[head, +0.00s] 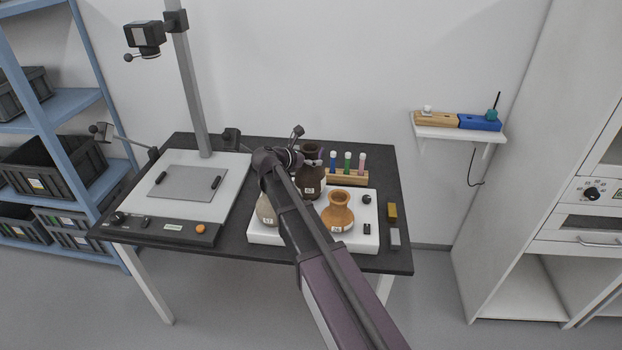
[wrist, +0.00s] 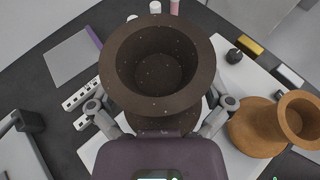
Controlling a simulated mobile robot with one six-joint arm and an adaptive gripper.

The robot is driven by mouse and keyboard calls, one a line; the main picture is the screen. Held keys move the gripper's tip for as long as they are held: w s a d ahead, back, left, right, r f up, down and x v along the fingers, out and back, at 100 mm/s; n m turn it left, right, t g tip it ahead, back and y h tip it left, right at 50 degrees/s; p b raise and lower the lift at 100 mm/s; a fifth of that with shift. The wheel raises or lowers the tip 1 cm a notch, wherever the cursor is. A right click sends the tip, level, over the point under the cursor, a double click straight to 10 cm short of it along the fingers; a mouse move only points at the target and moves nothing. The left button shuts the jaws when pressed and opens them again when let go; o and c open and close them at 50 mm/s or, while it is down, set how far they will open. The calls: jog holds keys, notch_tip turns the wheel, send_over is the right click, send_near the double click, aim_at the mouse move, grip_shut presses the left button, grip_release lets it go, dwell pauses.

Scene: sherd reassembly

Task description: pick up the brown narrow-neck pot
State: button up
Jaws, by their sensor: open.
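The dark brown narrow-neck pot (head: 309,180) stands upright on a white slab (head: 365,239) on the dark table. In the wrist view its wide flared mouth (wrist: 153,65) faces the camera, and the rim hides most of its neck and body. My gripper (wrist: 158,108) is open, with one finger on each side of the pot below the rim. I cannot tell whether the fingers touch it. In the head view my gripper (head: 298,158) is at the upper part of the pot and partly hidden by my arm.
An orange-brown pot (head: 338,214) stands close on the right, and a grey-beige pot (head: 266,211) is partly behind my arm. A wooden rack (head: 346,178) of coloured tubes stands behind. A camera stand (head: 193,85) rises at left. Small blocks (head: 392,212) lie at the table's right edge.

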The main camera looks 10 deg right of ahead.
jog(key=c, duration=1.2)
jog(key=shift+r, duration=0.15)
jog(key=shift+c, duration=0.2)
notch_tip(320, 180, up, 10)
jog(key=p, duration=1)
